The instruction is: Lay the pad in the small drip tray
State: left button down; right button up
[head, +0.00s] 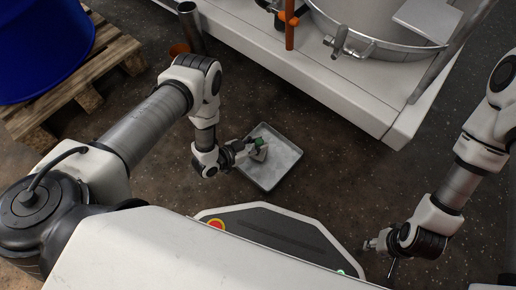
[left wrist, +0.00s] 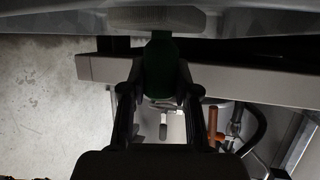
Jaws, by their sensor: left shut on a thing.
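The small drip tray (head: 286,173) is a shallow square tray with a dark rim and a pale grey inside. It lies on the floor in the middle of the head view. My left gripper (head: 254,145) is over the tray's left part, shut on a dark green grip with a small grey piece under it, which I take to be the pad (head: 259,155). The green grip (left wrist: 160,65) also shows between the fingers in the left wrist view. Whether the pad touches the tray floor I cannot tell. My right gripper (head: 376,244) is at the lower right, apart from the tray; its jaws are too small to read.
A white platform (head: 330,98) with a large metal vessel (head: 375,35) stands behind the tray. A blue drum (head: 40,45) sits on a wooden pallet (head: 110,62) at upper left. An orange upright pipe (head: 290,28) rises near the platform edge. Floor right of the tray is clear.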

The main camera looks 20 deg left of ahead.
pick_arm(q)
jog(key=shift+f, duration=0.8)
jog(key=shift+r, duration=0.2)
jog(key=shift+f, duration=0.1)
pick_arm(e)
jog(key=shift+f, duration=0.45)
pick_arm(q)
jog(key=c, duration=0.9)
grip_release()
jog(key=shift+o, duration=0.2)
